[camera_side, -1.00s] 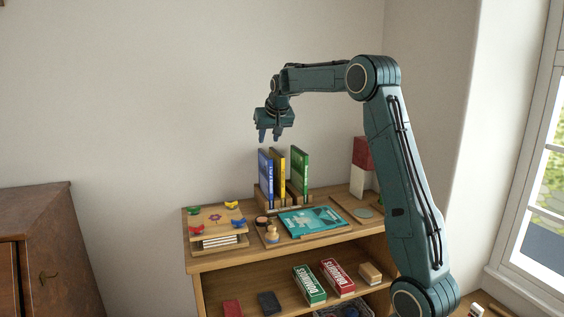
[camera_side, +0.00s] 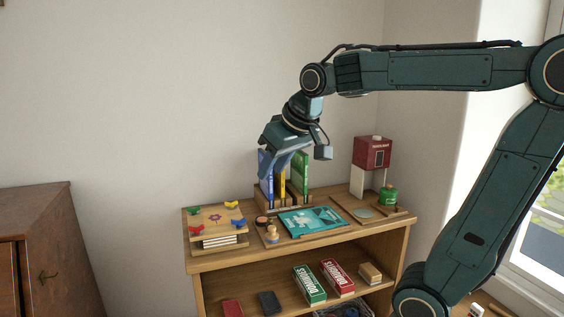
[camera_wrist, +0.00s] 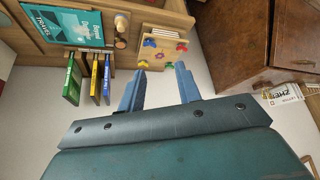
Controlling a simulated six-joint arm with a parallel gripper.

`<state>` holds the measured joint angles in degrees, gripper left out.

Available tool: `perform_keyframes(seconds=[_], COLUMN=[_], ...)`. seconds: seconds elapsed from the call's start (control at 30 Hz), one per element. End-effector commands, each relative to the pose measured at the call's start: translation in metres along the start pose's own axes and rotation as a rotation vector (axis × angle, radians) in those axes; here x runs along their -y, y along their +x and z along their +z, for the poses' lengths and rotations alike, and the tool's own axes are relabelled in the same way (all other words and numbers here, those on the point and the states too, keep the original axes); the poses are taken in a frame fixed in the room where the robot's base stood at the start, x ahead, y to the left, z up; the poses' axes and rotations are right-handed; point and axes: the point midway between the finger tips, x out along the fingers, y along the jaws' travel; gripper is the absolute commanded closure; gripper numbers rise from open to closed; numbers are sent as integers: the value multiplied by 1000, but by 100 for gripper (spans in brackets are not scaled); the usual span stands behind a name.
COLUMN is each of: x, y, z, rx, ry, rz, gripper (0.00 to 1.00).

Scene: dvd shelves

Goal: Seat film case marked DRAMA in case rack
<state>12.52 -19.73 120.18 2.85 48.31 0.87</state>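The case rack (camera_side: 303,203) stands at the back of the shelf top. A blue case (camera_side: 264,184), a yellow case (camera_side: 282,184) and a green case (camera_side: 302,172) stand upright in it, partly hidden by my gripper (camera_side: 290,165). A teal case (camera_side: 312,221) lies flat in front of the rack; it also shows in the wrist view (camera_wrist: 62,25). I cannot read DRAMA clearly on any case. In the wrist view my gripper (camera_wrist: 159,70) has its two fingers apart with nothing between them, to the right of the standing cases.
A wooden press with coloured wing nuts (camera_side: 218,219) stands at the left, near a small wooden peg figure (camera_side: 271,234). A red-topped box (camera_side: 373,154) and green object (camera_side: 388,196) stand at the right. Game boxes (camera_side: 309,285) lie on the shelf below. A dark cabinet (camera_side: 40,250) stands left.

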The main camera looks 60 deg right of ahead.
Motion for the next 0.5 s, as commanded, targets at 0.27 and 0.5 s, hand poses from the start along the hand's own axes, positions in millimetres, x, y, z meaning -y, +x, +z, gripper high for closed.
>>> perform_keyframes(seconds=[0.27,0.5], x=[30,38], y=[-17,-17], z=[94,150], rx=[28,47], ry=[-140,-224], rz=[-83,-130], gripper=[66,66])
